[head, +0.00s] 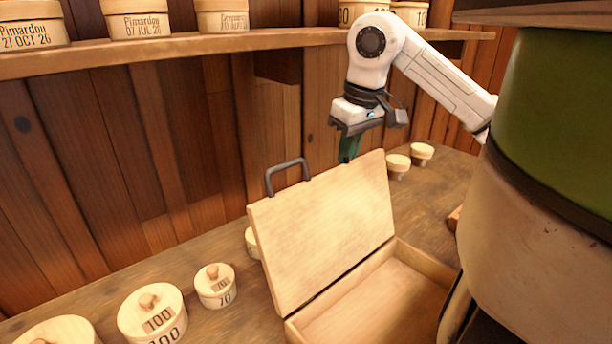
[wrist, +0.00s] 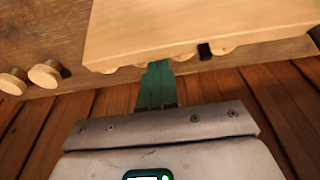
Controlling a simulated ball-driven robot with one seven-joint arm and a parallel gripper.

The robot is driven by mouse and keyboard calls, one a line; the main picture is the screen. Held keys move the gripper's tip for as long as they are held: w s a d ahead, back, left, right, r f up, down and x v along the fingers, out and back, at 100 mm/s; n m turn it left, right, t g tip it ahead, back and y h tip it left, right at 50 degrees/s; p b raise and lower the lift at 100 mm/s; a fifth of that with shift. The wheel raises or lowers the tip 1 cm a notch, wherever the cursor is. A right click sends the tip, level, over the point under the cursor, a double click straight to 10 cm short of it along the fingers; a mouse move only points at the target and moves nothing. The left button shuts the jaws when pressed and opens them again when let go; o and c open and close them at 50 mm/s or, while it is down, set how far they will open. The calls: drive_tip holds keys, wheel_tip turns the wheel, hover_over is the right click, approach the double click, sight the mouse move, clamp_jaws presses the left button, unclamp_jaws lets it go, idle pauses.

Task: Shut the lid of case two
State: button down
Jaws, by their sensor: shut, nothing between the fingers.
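A pale wooden case (head: 375,300) stands on the bench with its lid (head: 325,230) raised, leaning back a little past upright. No number shows on it, so I cannot tell that it is case two. A dark grey handle (head: 287,170) is on the lid's top edge, toward the left. My gripper (head: 349,156) points down just behind the lid's top edge, right of the handle; its green fingers are shut and empty, their tips partly hidden by the lid. In the wrist view the fingers (wrist: 156,80) reach to the edge of the lid (wrist: 200,28); I cannot tell whether they touch.
Round lidded boxes (head: 152,312) stand on the bench left of the case, and two small ones (head: 398,163) behind it at right. A shelf (head: 180,52) with more round boxes runs along the plank wall. A large green and cream body (head: 550,170) fills the right.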

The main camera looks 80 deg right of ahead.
drive_tip(key=shift+f+b, duration=0.25)
drive_tip(key=shift+b, duration=0.05)
drive_tip(key=shift+f+b, duration=0.35)
drive_tip(key=shift+b, duration=0.1)
drive_tip(key=shift+f+b, duration=1.1)
drive_tip(key=shift+b, duration=0.4)
drive_tip(key=s+a+b, duration=0.4)
drive_tip(key=s+a, duration=0.1)
drive_tip(key=s, duration=0.1)
drive_tip(key=shift+s+a+f, duration=0.2)
drive_tip(key=shift+s+f, duration=0.1)
drive_tip(key=shift+s, duration=0.1)
idle(1.0)
drive_tip(key=shift+r, duration=0.4)
idle(0.3)
wheel_tip(320, 180, up, 8)
drive_tip(key=p, duration=0.4)
drive_tip(key=shift+p, duration=0.3)
idle(0.3)
